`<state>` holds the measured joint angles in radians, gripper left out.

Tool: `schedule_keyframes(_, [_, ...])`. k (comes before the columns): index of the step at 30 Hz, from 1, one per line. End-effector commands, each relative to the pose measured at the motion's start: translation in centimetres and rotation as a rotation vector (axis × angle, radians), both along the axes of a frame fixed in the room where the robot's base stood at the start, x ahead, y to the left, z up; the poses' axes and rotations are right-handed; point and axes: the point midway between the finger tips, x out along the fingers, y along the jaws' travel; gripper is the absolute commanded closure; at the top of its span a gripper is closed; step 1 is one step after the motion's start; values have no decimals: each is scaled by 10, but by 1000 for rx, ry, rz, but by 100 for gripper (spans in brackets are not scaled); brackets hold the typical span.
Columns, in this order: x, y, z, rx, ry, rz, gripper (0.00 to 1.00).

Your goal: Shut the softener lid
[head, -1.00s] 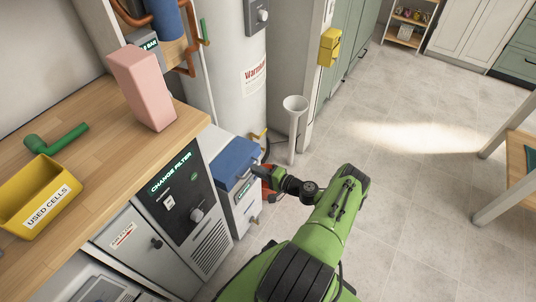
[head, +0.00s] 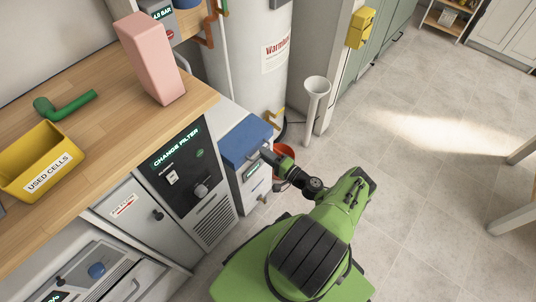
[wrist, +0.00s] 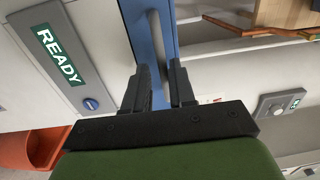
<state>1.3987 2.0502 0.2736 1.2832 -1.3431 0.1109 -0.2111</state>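The softener is a white box (head: 251,186) with a blue lid (head: 245,140) on top, at the right end of the workbench. In the wrist view the blue lid's edge (wrist: 168,12) carries a grey bar handle (wrist: 155,40). My gripper (head: 266,151) is at the lid's front right edge; its fingers also show in the wrist view (wrist: 162,85). They are apart, one on each side of the handle's near end, with a visible gap. I cannot tell whether they touch it. The lid lies over the box; whether it is fully down I cannot tell.
A green READY panel (wrist: 58,56) is on the box front. An orange-red bucket (head: 285,151) stands close behind my gripper. A white funnel pipe (head: 314,105) and a tank (head: 250,60) stand behind. The filter cabinet (head: 187,185) is at left.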

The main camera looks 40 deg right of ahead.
Motion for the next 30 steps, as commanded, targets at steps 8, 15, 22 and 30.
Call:
schedule_keyframes(8, [-1,-1,0,1,0,-2,64])
schedule_keyframes(15, [-27,-8,0,2,3,-8,64])
schedule_keyframes(22, [-92,-21,-4,0,2,-9,64])
schedule_keyframes(30, [-148,-31,-7,0,0,-5,64])
